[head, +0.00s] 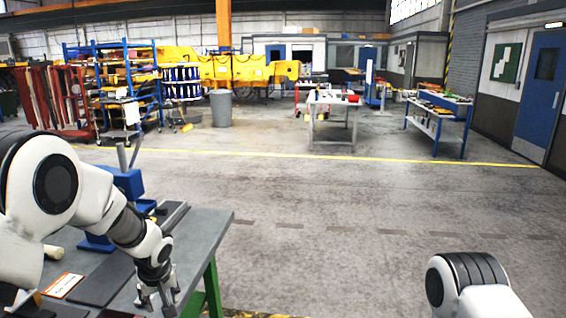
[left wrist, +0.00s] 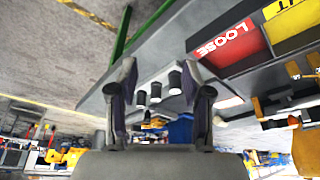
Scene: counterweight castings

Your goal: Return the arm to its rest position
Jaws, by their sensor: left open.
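My left arm comes in from the left in the head view. Its gripper (head: 157,302) points down by the right edge of a grey workbench (head: 222,222). In the left wrist view the gripper (left wrist: 159,80) has its two fingers spread apart, with nothing held between them. Several small dark and pale cylinders show beyond the fingers by the bench surface (left wrist: 150,62); I cannot tell what they are. Of my right arm, only a white and black joint shows at the lower right of the head view; its gripper is out of frame.
A blue fixture (head: 124,185) and a red-and-white card (head: 63,286) are on the bench. A red "LOOSE" label (left wrist: 222,44) and a yellow label (left wrist: 290,18) show in the left wrist view. Open concrete floor (head: 350,220) lies right of the bench; tables and racks stand far back.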

